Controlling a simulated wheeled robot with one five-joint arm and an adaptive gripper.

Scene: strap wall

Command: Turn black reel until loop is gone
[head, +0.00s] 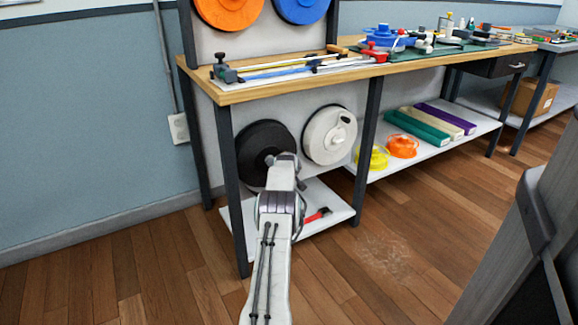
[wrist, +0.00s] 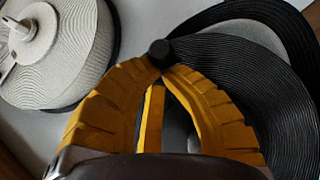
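The black reel (head: 262,142) is mounted upright on the grey panel under the workbench, partly hidden by my arm in the head view. In the wrist view the ridged black reel (wrist: 255,85) fills the right side. A slack black strap loop (wrist: 290,30) bows out from its upper right edge, with a grey gap between. My gripper (wrist: 161,62) has its yellow fingers closed together at the tips around a small black knob (wrist: 160,50) in front of the reel. The fingers hide part of the reel's hub. The fingertips are hidden in the head view.
A white reel (head: 330,135) hangs right beside the black one. An orange reel (head: 228,12) and a blue reel (head: 300,8) hang above the bench (head: 235,92). Table legs (head: 236,190) flank the reels. The lower shelf (head: 335,205) holds a red tool (head: 318,215). Wooden floor is clear in front.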

